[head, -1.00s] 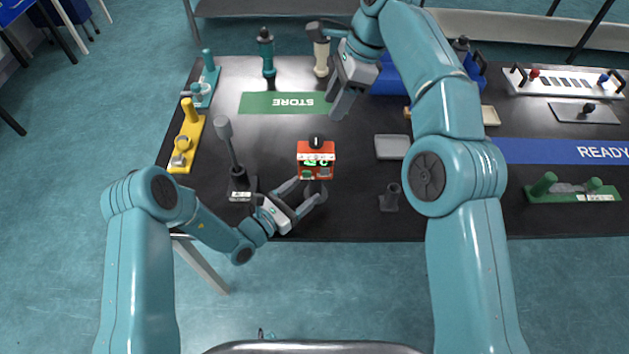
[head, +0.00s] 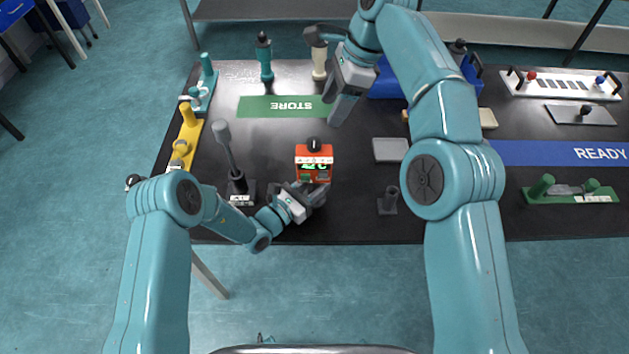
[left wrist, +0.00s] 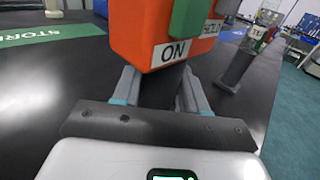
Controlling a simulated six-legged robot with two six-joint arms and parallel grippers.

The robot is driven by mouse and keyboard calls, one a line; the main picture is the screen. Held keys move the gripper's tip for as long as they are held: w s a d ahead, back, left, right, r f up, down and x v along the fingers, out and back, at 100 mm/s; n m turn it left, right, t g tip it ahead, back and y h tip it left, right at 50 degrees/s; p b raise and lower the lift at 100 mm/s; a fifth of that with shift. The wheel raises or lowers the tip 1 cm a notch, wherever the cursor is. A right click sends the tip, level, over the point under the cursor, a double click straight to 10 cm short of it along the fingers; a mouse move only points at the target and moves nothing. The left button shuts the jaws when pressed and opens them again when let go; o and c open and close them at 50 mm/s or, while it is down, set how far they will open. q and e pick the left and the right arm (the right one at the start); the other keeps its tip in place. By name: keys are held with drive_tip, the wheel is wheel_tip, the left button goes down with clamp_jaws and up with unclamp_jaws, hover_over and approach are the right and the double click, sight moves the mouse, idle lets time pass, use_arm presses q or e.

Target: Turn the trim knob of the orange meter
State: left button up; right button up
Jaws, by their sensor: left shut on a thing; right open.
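The orange meter (head: 301,152) stands upright near the front middle of the table. It has a lit green display (head: 316,162) and a black knob (head: 314,142) on top. In the left wrist view the meter's orange body (left wrist: 130,42) carries ON and HOLD labels and a green button (left wrist: 187,18); its top is out of that view. My left gripper (head: 311,188) is shut on the meter's dark stem (left wrist: 160,92), just below the orange body. My right gripper (head: 335,115) is open and empty, above the table behind the meter, apart from the knob.
A grey-headed tool (head: 224,140) stands in a dark holder left of the meter. A grey tray (head: 390,150) and a dark socket post (head: 389,199) are to its right. The green STORE mat (head: 262,106) lies behind. Yellow (head: 188,138) and teal fixtures line the left edge.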

drive_tip(key=w+a+f+n+t+y, duration=0.1)
drive_tip(key=w+a+f+n+t, duration=0.2)
drive_tip(key=w+f+n+t, duration=0.35)
drive_tip(key=n+t+y, duration=0.2)
drive_tip(key=n+t, duration=0.9)
drive_tip(key=n, duration=0.3)
approach(316, 146)
drive_tip(key=x, duration=1.1)
drive_tip(key=shift+w, duration=0.2)
drive_tip(key=shift+c, duration=0.2)
drive_tip(key=c, duration=0.9)
